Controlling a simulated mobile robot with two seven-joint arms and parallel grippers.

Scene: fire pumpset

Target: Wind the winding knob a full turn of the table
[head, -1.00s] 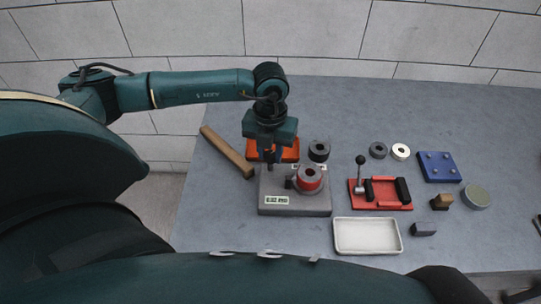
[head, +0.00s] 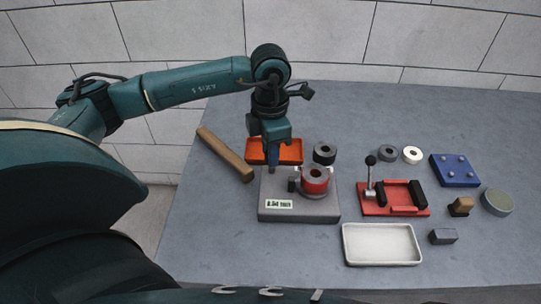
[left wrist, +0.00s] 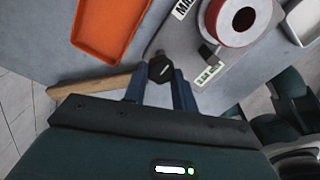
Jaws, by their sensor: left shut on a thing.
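A grey block-shaped fixture (head: 315,213) stands on the table with a label on its front, its text too small to read surely. A red ring with a grey top (head: 315,180) sits on its round table; it also shows in the left wrist view (left wrist: 222,25). My left gripper (head: 271,170) points down at the fixture's back left. In the left wrist view the black winding knob (left wrist: 160,68) lies between its two blue fingers (left wrist: 160,88), which are shut on it. In the head view the gripper hides the knob. My right gripper is not in view.
An orange tray (head: 288,152) lies just behind the fixture, and a wooden bar (head: 225,154) lies to the left. A dark ring (head: 324,153) stands behind right. A red clamp fixture (head: 405,209) and a white tray (head: 380,262) are on the right.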

